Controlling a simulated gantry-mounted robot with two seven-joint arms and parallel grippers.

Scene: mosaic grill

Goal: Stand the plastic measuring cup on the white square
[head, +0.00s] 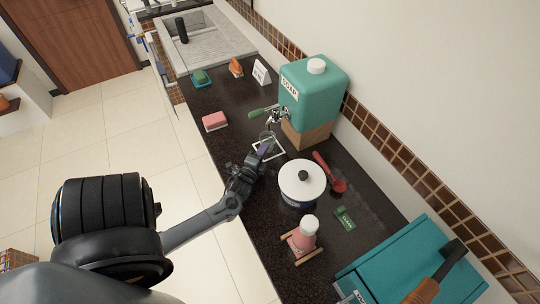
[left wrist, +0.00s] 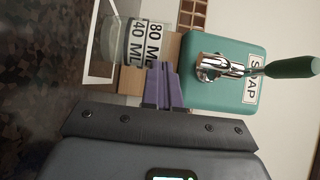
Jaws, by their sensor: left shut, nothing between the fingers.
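The clear plastic measuring cup (head: 267,136) stands upright under the soap dispenser's tap, at the white square outline (head: 280,153) on the dark counter. In the left wrist view, the cup (left wrist: 136,40) shows its 80 and 40 ML marks, and the white square (left wrist: 91,60) shows around its base. Whether the whole base lies inside the outline is hard to tell. My left gripper (head: 264,149) reaches over the square, close in front of the cup. Its purple fingers (left wrist: 166,88) are shut and empty. My right gripper is out of view.
The teal soap dispenser (head: 314,95) with a green-handled tap (head: 264,113) stands behind the cup on a wooden block. A white-lidded pot (head: 302,183), red spoon (head: 330,172) and pink bottle (head: 304,235) are to the right. A pink sponge (head: 214,121) lies left.

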